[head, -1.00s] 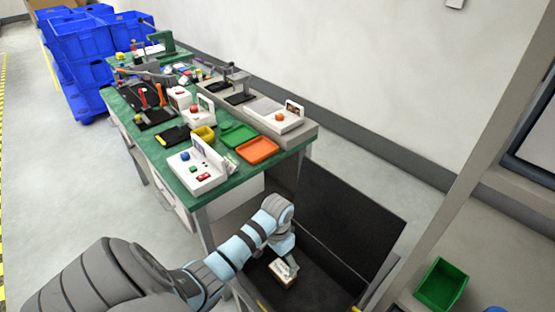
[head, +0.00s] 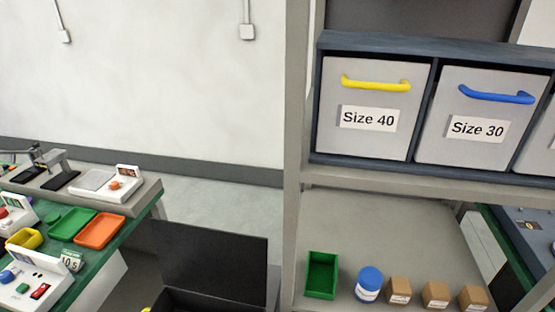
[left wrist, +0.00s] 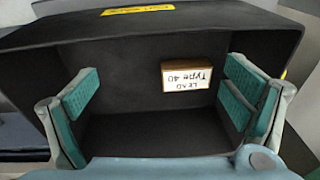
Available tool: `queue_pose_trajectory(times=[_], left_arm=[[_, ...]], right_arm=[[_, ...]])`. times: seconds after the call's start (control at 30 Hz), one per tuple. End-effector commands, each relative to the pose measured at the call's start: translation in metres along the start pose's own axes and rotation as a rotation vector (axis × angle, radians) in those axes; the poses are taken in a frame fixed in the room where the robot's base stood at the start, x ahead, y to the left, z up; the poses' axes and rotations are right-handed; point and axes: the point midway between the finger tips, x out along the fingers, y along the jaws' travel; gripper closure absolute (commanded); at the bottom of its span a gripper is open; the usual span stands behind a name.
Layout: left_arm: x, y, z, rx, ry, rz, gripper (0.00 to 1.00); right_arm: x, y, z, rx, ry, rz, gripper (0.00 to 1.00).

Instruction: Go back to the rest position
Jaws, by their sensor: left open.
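My left gripper (left wrist: 160,92) shows in the left wrist view, with its two teal-padded fingers spread wide and nothing between the pads. It is over a black open container (left wrist: 155,40) with a yellow label on its rim. A small brown box (left wrist: 187,76) with a white label reading "LEAD Type 40" lies inside the container, apart from the fingers. In the head view the black container (head: 205,257) stands at the bottom, its lid raised; its inside is mostly out of frame. Neither gripper shows in the head view.
A shelf rack (head: 297,150) stands at the right, holding a Size 40 bin (head: 370,140) and a Size 30 bin (head: 478,150). Below are a green bin (head: 320,275), a blue-lidded tub (head: 368,284) and small brown boxes (head: 398,290). A green-topped workbench (head: 90,262) is at left.

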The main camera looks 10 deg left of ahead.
Motion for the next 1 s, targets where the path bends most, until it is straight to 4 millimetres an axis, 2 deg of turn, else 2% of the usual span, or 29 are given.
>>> queue_pose_trajectory(times=[0.03,0.2,0.4,0.57,0.77,0.87,0.97,1.0], left_arm=[[-0.005,0.01,0.013,0.001,0.022,-0.003,0.06],[-0.033,0.033,0.047,-0.017,0.106,-0.024,0.06],[-0.073,0.046,0.08,-0.065,0.189,-0.05,0.06],[-0.016,0.042,0.077,-0.069,0.157,-0.049,0.06],[0.053,0.041,0.089,-0.077,0.119,-0.045,0.06],[0.091,0.041,0.103,-0.082,0.097,-0.043,0.06],[0.134,0.042,0.129,-0.088,0.069,-0.04,0.06],[0.153,0.044,0.143,-0.092,0.055,-0.038,0.06]], right_arm=[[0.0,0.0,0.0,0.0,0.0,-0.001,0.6],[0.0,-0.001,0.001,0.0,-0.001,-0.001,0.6],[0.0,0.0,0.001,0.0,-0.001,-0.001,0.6],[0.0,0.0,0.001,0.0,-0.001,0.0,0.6],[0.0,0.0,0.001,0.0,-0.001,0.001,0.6],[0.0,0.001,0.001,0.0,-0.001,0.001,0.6],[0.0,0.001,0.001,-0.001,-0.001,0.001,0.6],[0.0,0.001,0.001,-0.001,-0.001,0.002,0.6]])
